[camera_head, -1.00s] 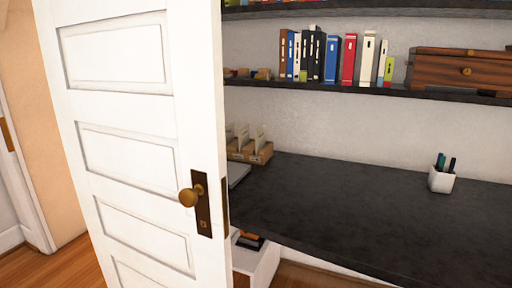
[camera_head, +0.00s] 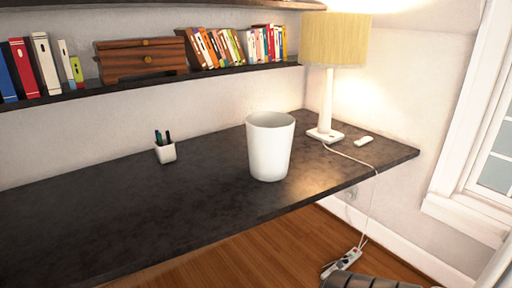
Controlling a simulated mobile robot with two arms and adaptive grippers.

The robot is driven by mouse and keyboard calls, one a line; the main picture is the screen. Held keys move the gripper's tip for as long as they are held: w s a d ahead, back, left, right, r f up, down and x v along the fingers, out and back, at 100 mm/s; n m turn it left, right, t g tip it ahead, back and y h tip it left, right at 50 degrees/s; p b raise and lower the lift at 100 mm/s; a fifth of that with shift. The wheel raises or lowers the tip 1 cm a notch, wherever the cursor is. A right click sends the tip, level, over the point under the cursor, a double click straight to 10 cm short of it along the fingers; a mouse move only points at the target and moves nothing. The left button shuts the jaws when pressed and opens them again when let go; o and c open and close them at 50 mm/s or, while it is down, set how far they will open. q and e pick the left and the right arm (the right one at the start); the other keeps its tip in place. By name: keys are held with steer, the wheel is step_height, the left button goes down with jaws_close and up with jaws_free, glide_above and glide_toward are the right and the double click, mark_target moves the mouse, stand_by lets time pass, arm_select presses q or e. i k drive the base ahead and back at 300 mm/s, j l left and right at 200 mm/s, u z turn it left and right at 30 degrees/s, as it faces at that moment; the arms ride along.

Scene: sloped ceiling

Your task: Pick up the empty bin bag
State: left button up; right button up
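A white, tapered bin (camera_head: 269,148) stands upright on the dark desk, right of the middle of the head view. Its mouth faces up, and I see only a little of the inner wall below the rim. I cannot make out a bin bag in it or anywhere else in view. Neither of my grippers shows in the view.
The dark desk (camera_head: 110,215) holds a pen cup (camera_head: 165,152), a lit lamp (camera_head: 333,45) and a small white object (camera_head: 363,141). The shelf above carries books and a wooden chest (camera_head: 142,58). A power strip (camera_head: 342,262) lies on the wooden floor, near a window (camera_head: 495,150).

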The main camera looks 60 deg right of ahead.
mark_target(270, 133)
steer(key=z, duration=1.95)
